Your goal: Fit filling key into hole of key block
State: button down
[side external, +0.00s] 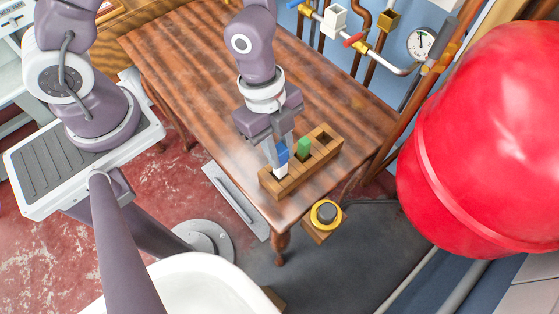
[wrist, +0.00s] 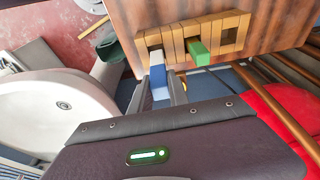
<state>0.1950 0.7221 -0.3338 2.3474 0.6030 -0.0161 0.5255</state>
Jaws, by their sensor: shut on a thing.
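The wooden key block (side external: 290,184) lies near the front corner of the table, and it also shows at the top of the wrist view (wrist: 178,43). My gripper (side external: 279,150) is shut on a blue-and-white key (side external: 282,156), pointing down over the block's near end. In the wrist view, my gripper's fingers (wrist: 162,88) flank the key (wrist: 157,65). The key's white end is at the leftmost hole there; I cannot tell whether it is inside. A green key (side external: 303,147) stands up from a middle part of the block. The far-end hole (wrist: 229,36) is open and empty.
The wooden table (side external: 190,75) is clear behind the block. A yellow-ringed dark button (side external: 326,213) sits beyond the table's front edge. A large red rounded body (side external: 480,140) stands at right. Pipes with a gauge (side external: 421,43) run along the back wall.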

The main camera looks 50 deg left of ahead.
jog(key=shift+a+x, duration=0.25)
jog(key=shift+x, duration=0.7)
jog(key=shift+a+x, duration=0.2)
jog(key=shift+x, duration=0.75)
jog(key=shift+f, duration=0.15)
jog(key=c, duration=1.3)
grip_release()
jog(key=shift+o, duration=0.2)
